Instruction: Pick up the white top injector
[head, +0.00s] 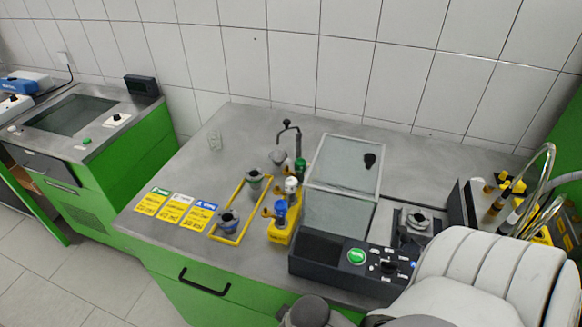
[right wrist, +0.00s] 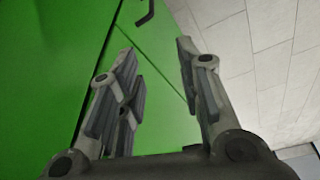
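The white-topped injector (head: 291,186) stands in a yellow holder (head: 281,236) on the grey bench, in the head view. It is between a green-topped injector (head: 300,165) behind it and a blue-topped injector (head: 281,207) in front. My right gripper (right wrist: 155,48) is open and empty in the right wrist view, in front of the green cabinet face and away from the injectors. The injectors do not show in that view. My left gripper is not in view.
A yellow frame with two dark fittings (head: 254,178) lies left of the holder. A clear-lidded box (head: 342,165) and a black control panel (head: 340,262) stand to its right. The back left bench is mostly clear.

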